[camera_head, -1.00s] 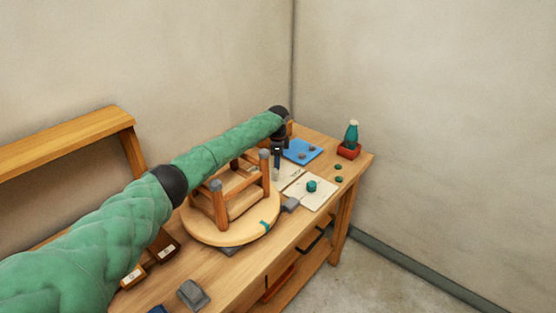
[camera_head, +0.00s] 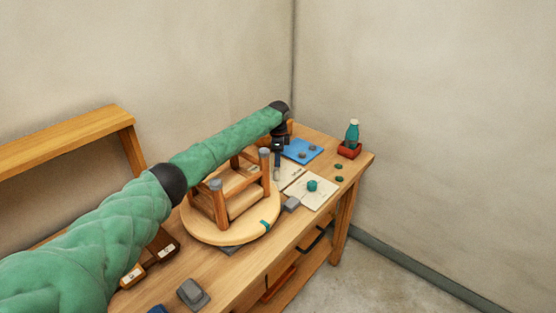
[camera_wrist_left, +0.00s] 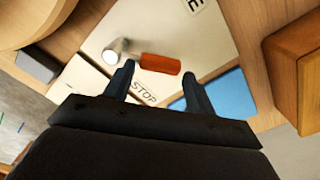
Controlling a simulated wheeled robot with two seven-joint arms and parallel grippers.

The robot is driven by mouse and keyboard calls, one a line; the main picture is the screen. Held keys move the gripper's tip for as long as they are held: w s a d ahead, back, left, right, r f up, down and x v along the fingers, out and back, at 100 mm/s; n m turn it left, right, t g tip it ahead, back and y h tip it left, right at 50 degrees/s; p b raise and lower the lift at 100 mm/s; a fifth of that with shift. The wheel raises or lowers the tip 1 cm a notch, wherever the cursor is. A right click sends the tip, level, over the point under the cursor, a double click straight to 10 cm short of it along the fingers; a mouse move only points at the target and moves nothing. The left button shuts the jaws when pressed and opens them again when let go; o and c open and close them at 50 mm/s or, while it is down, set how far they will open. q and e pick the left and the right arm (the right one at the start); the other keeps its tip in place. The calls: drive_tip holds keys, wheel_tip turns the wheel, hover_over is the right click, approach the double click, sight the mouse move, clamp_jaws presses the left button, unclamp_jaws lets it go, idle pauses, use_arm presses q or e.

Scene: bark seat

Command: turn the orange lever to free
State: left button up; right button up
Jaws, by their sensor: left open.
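The orange lever (camera_wrist_left: 160,63) shows in the left wrist view, running from a pale metal pivot knob (camera_wrist_left: 115,52) across a light plate (camera_wrist_left: 170,30). A label reading STOP (camera_wrist_left: 144,93) is below the lever, and another label ending in E (camera_wrist_left: 195,5) is at the top, partly cut off. My left gripper (camera_wrist_left: 159,69) is open, its fingertips apart at either end of the lever's orange part. I cannot tell whether they touch it. In the head view my left gripper (camera_head: 277,174) points down behind the upturned stool; the lever cannot be made out there. My right gripper is not in view.
An upturned wooden stool (camera_head: 205,234) stands on the workbench (camera_head: 232,275), close to my left gripper. A blue mat (camera_head: 304,151), a teal bottle in a red base (camera_head: 350,148) and a grey block (camera_head: 291,204) are nearby. A wooden block (camera_wrist_left: 300,75) is at the right in the wrist view.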

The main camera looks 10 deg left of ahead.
use_arm(q)
wheel_tip(320, 180, up, 5)
drive_tip(key=shift+f+b, duration=0.15)
drive_tip(key=shift+b, duration=0.7)
drive_tip(key=shift+r, duration=0.9)
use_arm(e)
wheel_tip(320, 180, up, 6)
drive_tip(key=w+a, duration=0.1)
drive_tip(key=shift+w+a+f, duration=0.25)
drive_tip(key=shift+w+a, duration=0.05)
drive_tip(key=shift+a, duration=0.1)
